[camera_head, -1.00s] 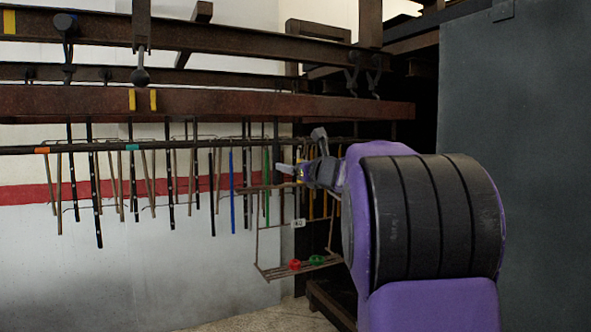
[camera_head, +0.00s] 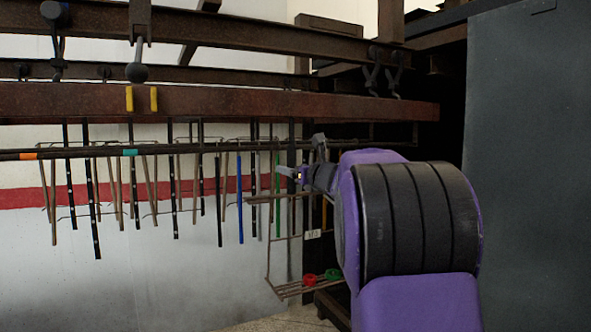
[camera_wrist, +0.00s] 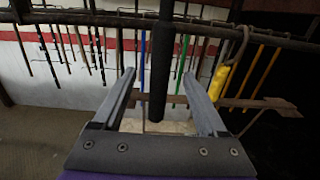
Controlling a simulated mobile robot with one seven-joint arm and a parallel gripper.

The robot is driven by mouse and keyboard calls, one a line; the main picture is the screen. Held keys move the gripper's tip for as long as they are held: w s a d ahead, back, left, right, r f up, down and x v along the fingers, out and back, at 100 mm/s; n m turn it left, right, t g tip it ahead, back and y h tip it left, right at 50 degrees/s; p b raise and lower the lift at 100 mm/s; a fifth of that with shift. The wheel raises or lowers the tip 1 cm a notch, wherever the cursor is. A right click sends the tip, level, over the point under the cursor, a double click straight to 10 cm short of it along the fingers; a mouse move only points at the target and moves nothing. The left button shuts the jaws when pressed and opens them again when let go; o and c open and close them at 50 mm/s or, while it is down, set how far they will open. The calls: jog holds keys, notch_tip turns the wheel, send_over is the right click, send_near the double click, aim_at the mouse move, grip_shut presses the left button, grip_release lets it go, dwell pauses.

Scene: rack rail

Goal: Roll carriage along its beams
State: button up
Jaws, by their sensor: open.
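The rusty horizontal beam (camera_head: 220,105) of the rack runs across the head view, with more beams (camera_head: 250,40) above it. A dark rail (camera_head: 75,154) hung with rods lies below; I cannot tell which part is the carriage. My gripper (camera_head: 290,172) is at the right end of the hanging rods. It is open. In the wrist view its two fingers (camera_wrist: 158,74) stand on either side of a dark vertical bar (camera_wrist: 159,85). The bar is between the jaws, with gaps seen at both sides. The rail also crosses the wrist view (camera_wrist: 90,18).
A wire shelf (camera_head: 292,288) with a red ring (camera_head: 309,278) and a green ring (camera_head: 332,274) hangs below my gripper. A yellow-handled hook (camera_wrist: 219,82) is right of my fingers. A grey panel (camera_head: 525,180) stands at the right. Floor shows at bottom.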

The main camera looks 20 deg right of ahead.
jog(key=shift+s+r, duration=0.25)
jog(key=shift+s, duration=0.1)
jog(key=shift+w+f+p, duration=0.1)
jog(key=shift+w+p, duration=0.35)
jog(key=shift+w, duration=0.85)
jog(key=shift+c, duration=0.3)
grip_shut()
jog(key=shift+a, duration=0.1)
